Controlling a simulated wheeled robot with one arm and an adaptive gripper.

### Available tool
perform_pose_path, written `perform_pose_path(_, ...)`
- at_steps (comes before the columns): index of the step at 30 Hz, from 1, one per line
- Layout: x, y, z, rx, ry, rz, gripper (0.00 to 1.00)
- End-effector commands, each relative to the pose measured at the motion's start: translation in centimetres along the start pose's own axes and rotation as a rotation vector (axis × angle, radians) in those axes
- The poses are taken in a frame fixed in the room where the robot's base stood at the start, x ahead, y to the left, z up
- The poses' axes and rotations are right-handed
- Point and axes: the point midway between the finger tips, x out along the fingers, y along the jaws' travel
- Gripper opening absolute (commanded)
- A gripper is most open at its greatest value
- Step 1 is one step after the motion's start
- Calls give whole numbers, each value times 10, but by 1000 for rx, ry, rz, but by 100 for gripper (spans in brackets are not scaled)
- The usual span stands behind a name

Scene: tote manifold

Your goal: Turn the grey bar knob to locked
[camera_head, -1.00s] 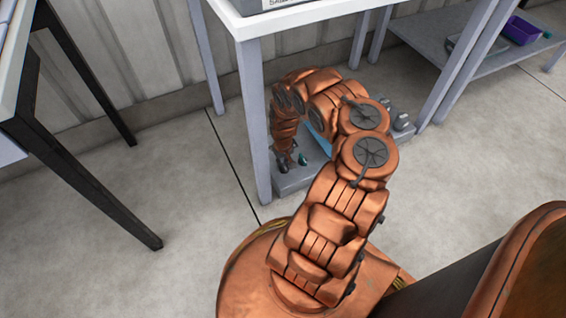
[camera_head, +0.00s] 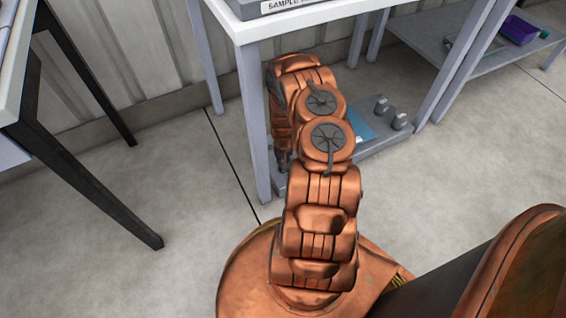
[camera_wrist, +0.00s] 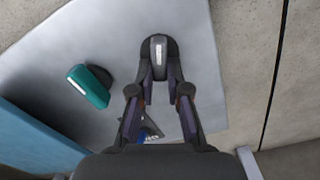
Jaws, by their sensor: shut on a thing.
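A grey bar knob (camera_wrist: 158,54) with a white mark stands on the grey base plate (camera_wrist: 205,60) in the wrist view. My gripper (camera_wrist: 159,83) is shut on this knob, one finger on each side of it. A label lies on the plate between the fingers near the palm, partly hidden.
A teal knob (camera_wrist: 91,87) stands left of my gripper, with a blue panel (camera_wrist: 40,140) beyond it. Two grey knobs (camera_head: 381,106) (camera_head: 399,121) stand at the plate's right end in the head view. Table legs (camera_head: 254,120) rise close to my arm, and the tabletop (camera_head: 300,28) is above.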

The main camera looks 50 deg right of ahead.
Motion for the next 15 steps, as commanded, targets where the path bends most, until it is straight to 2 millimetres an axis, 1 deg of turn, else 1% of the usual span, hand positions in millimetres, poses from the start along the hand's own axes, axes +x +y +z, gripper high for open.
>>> perform_pose_path(10,3,1,1,159,-2,0,0)
perform_pose_path(15,4,3,0,296,1,0,0)
